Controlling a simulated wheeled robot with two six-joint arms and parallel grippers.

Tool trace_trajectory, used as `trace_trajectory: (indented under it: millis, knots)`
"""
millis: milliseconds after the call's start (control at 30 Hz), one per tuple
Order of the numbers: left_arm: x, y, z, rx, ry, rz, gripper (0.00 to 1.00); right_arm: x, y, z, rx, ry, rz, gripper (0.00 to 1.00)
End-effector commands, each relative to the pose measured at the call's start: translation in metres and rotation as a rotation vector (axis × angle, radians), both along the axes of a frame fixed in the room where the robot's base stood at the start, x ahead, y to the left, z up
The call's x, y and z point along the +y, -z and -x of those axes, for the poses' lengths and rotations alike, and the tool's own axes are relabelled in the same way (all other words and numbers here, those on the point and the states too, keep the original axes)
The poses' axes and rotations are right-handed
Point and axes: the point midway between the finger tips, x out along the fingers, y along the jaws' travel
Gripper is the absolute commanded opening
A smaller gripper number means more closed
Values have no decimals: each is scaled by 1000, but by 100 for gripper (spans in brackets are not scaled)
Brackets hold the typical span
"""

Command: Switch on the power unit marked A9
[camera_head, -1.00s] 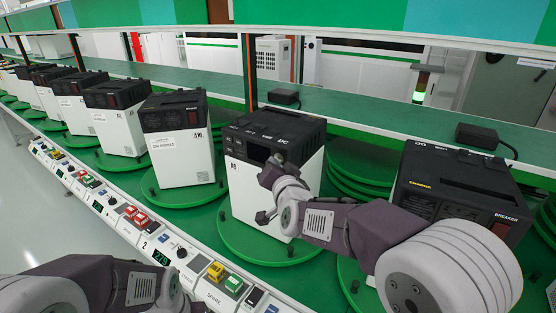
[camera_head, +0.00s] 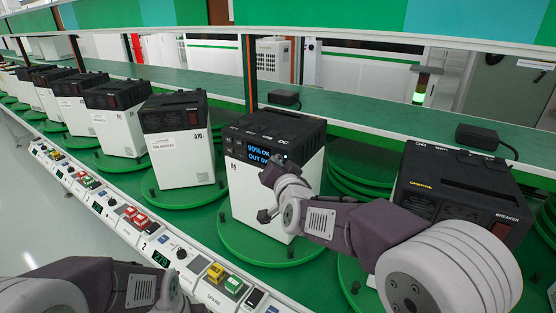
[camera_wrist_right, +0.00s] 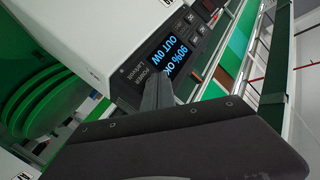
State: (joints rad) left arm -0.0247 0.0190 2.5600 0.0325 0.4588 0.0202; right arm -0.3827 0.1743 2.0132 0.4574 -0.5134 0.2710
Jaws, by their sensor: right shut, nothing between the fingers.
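The power unit (camera_head: 258,195), a white box with a black top, stands upright on a green turntable plate. The small mark on its front looks like A9 but is hard to read. My right gripper (camera_head: 269,173) is at the unit's upper front, just below the display. In the wrist view its shut, empty fingers (camera_wrist_right: 156,82) point at the panel beside the display and hide part of it. Whether they touch is unclear. My left gripper is out of frame.
A unit marked A10 (camera_head: 181,158) stands to the left, with several more beyond. Another dark-topped unit (camera_head: 460,185) stands at right, partly behind my right arm. A control rail (camera_head: 160,241) with buttons runs along the front. Black adapters (camera_head: 284,97) lie on the back shelf.

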Motion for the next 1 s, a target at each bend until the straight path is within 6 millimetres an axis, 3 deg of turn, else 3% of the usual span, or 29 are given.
trace_trajectory:
  millis: [667,1000]
  knots:
    - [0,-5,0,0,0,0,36,9,0,13,0,0,0,0]
    - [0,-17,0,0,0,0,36,29,-2,38,0,-4,-1,0]
